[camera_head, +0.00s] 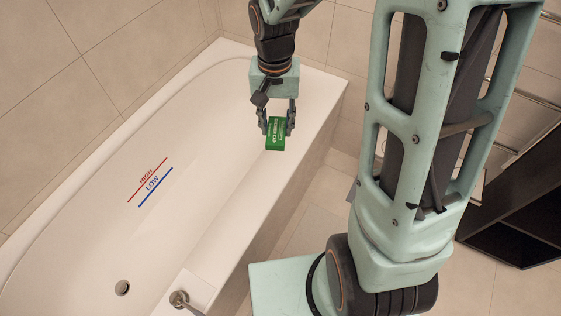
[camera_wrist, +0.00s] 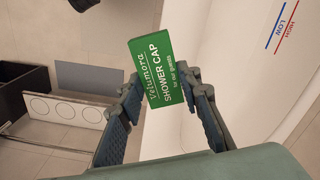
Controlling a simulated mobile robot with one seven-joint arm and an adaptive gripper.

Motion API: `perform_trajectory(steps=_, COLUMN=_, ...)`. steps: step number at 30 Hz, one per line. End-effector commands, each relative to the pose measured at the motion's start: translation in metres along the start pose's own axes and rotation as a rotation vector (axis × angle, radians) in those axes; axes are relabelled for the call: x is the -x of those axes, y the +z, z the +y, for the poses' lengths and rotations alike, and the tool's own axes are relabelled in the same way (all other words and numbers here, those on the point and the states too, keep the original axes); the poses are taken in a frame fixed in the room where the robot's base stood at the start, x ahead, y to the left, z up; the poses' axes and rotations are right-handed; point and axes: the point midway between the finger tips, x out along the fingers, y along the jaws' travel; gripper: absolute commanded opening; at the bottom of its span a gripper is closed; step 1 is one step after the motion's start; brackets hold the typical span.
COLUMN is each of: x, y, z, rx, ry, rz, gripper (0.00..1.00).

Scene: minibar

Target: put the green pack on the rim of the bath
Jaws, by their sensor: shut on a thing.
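The green pack (camera_head: 275,137), a small box with white lettering reading "SHOWER CAP" in the wrist view (camera_wrist: 162,70), is held between the two fingers of my gripper (camera_head: 276,120). In the head view my gripper points down with the pack at its tips, over the near side of the white bath (camera_head: 314,96). The bath's rim (camera_head: 262,208) runs along its right side, in front of the floor. I cannot tell whether the pack touches the rim. In the wrist view the bath (camera_wrist: 215,50) lies behind and right of the pack.
A metal tap (camera_head: 180,299) stands at the bath's lower end, near the drain (camera_head: 122,288). Red HIGH and blue LOW lines mark the inner wall. A dark shelf unit (camera_head: 515,200) stands at the right. The visible rim beside the pack is clear.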

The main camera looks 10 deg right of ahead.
Motion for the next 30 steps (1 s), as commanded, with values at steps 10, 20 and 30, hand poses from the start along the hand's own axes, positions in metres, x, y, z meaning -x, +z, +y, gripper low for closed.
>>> perform_trajectory(steps=10, x=-0.099, y=0.05, z=-0.03, rx=-0.172, ry=0.001, rz=0.0, gripper=0.19)
perform_trajectory(steps=20, x=-0.174, y=0.095, z=-0.045, rx=-0.341, ry=-0.002, rz=0.002, gripper=0.19)
perform_trajectory(steps=30, x=-0.205, y=0.114, z=-0.05, rx=-0.432, ry=-0.006, rz=0.003, gripper=0.19)
